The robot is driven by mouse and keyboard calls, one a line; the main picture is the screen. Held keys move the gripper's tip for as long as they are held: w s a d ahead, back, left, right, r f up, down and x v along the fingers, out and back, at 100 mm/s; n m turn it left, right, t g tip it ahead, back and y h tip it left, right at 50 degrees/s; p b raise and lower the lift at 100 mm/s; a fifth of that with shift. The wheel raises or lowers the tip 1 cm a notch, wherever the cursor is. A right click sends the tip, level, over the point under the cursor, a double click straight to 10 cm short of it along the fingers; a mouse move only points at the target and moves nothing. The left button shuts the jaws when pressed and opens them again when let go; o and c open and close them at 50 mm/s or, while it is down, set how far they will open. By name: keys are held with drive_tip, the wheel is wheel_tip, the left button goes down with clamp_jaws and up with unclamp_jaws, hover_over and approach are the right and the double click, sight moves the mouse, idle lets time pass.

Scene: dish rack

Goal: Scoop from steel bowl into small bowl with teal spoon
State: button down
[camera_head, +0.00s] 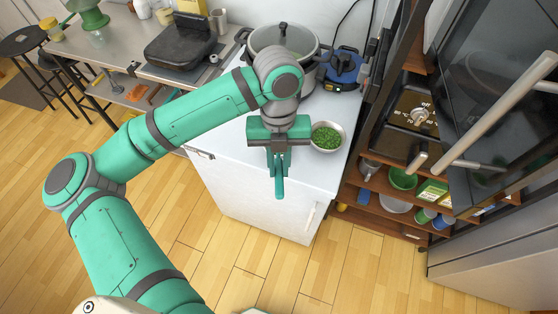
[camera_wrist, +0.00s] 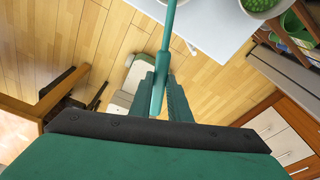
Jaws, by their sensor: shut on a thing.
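My gripper (camera_head: 276,160) is in front of the white counter's front edge, shut on the teal spoon (camera_head: 280,186). In the wrist view the spoon's handle (camera_wrist: 167,35) runs up between the fingers (camera_wrist: 158,84) and out of the top of the picture, so the scoop end is hidden there. The steel bowl (camera_head: 327,148) holds green peas and stands on the counter, to the right of my gripper and apart from it. The wrist view cuts the bowl (camera_wrist: 262,14) off at its top edge. I cannot make out the small bowl with certainty.
A large pot (camera_head: 283,40) and a blue appliance (camera_head: 342,68) stand behind on the white counter (camera_head: 229,150). An open wooden shelf unit (camera_head: 385,213) to the right holds a green bowl (camera_head: 403,179) and other dishes. The wooden floor in front is clear.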

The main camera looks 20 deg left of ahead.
drive_tip(key=shift+f, duration=0.35)
drive_tip(key=shift+s+a+h, duration=0.1)
drive_tip(key=shift+a+h, duration=0.05)
drive_tip(key=shift+h, duration=0.25)
drive_tip(key=shift+s+a+f+t+h, duration=0.15)
drive_tip(key=shift+t+h, duration=0.35)
drive_tip(key=shift+h, duration=0.5)
drive_tip(key=shift+a+f+t+h, duration=0.15)
drive_tip(key=shift+t+h, duration=0.1)
drive_tip(key=shift+h, duration=0.4)
drive_tip(key=shift+a+t+h, duration=0.15)
drive_tip(key=shift+t+h, duration=0.1)
drive_tip(key=shift+h, duration=0.4)
drive_tip(key=shift+n, duration=0.3)
drive_tip(key=h, duration=0.1)
drive_tip(key=t+h, duration=0.1)
drive_tip(key=shift+s+a+f+h, duration=0.15)
drive_tip(key=shift+a+f+h, duration=0.05)
drive_tip(key=shift+a+h, duration=0.1)
